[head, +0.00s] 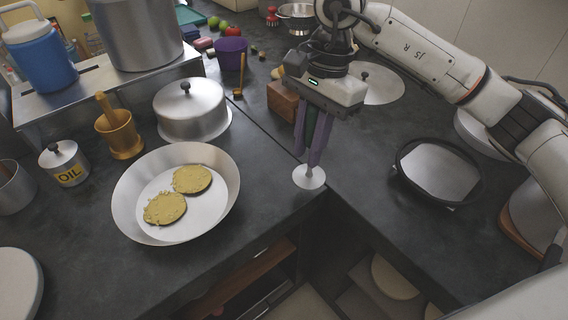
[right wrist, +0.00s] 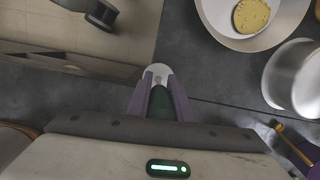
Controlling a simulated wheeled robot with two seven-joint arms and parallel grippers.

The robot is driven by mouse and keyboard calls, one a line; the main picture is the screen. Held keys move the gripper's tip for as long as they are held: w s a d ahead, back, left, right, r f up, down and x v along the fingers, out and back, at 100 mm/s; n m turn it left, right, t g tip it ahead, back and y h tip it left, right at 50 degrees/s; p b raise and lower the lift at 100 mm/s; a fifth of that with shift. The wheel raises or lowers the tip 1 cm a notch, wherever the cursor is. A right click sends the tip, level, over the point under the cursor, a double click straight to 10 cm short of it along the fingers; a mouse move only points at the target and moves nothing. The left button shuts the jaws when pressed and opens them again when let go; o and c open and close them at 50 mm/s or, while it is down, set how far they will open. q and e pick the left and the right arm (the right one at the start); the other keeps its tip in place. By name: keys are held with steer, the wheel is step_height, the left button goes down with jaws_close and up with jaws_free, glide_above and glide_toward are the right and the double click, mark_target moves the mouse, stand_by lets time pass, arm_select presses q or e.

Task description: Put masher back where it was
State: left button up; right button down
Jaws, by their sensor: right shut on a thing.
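My right gripper (head: 314,148) is shut on the masher (head: 309,178), near the inner corner of the counter in the head view. The masher hangs upright, with its round pale metal disc at the bottom and its green handle between the purple fingers. I cannot tell whether the disc touches the counter. In the right wrist view the right gripper (right wrist: 162,88) holds the green handle (right wrist: 160,104), with part of the disc (right wrist: 157,71) beyond the fingertips. My left gripper is not in view.
A wide pan (head: 124,199) with two yellow patties stands left of the masher, with a lidded pot (head: 191,112) behind it. A wooden block (head: 283,101) is behind the gripper. A dark-rimmed pan (head: 438,170) is at the right. The counter edge drops to open shelves in front.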

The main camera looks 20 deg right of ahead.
steer(key=w+a+r+m+t+h, duration=0.1)
steer(key=w+r+m, duration=0.3)
steer(key=m, duration=0.5)
steer(key=w+a+r+m+t, duration=0.1)
steer(key=w+a+m+t, duration=0.1)
steer(key=w+m, duration=0.6)
steer(key=shift+m, duration=0.9)
steer(key=f, duration=0.3)
steer(key=s+f, duration=0.1)
steer(key=f, duration=0.2)
steer(key=s+f, duration=0.1)
steer(key=f, duration=0.2)
steer(key=shift+d+f, duration=0.2)
steer(key=shift+d, duration=0.1)
steer(key=shift+f, duration=0.1)
steer(key=shift+f, duration=0.15)
steer(key=c, duration=1.6)
jaws_free()
